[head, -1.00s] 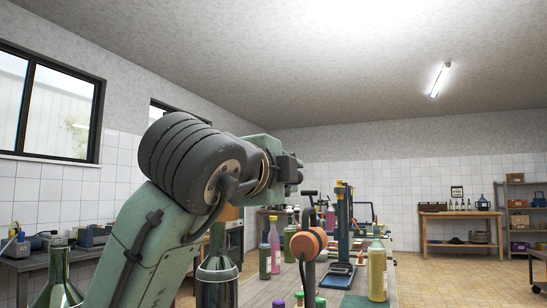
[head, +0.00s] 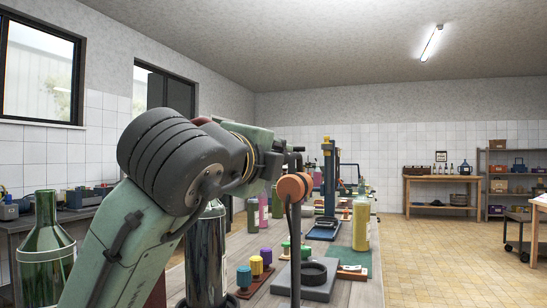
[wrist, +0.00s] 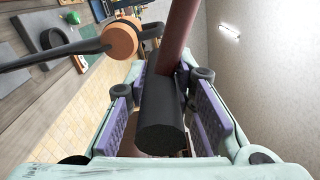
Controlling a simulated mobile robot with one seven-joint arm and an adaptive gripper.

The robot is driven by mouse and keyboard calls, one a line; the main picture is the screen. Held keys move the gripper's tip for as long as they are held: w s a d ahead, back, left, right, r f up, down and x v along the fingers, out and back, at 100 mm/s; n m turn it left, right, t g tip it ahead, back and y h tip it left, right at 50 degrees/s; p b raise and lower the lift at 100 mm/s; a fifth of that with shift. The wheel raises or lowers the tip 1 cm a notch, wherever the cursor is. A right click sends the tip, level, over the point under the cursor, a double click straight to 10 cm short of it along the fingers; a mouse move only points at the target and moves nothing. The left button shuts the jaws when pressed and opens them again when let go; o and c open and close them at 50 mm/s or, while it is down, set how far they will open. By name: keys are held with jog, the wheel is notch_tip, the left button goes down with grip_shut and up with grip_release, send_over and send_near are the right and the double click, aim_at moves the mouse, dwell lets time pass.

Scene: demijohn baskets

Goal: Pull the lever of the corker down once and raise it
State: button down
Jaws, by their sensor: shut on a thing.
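In the wrist view my gripper (wrist: 165,105) is shut on the black grip (wrist: 160,125) of a dark red lever (wrist: 181,35). The purple finger pads lie on both sides of the grip. The lever rod runs from the grip up to the top edge of the view. In the head view my own arm hides the gripper and most of the corker. A small dark red piece (head: 201,121) shows above my arm; I cannot tell if it is the lever.
An orange cylinder (head: 294,187) on a dark rod stands close to the right of my arm. Behind it, a workbench holds a blue press stand (head: 329,175), a yellow-green bottle (head: 361,225) and several coloured caps. A large green bottle (head: 46,250) stands left. Floor is open right.

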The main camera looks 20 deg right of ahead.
jog(key=c, duration=1.4)
grip_release()
jog(key=shift+o, duration=0.2)
jog(key=v, duration=1.2)
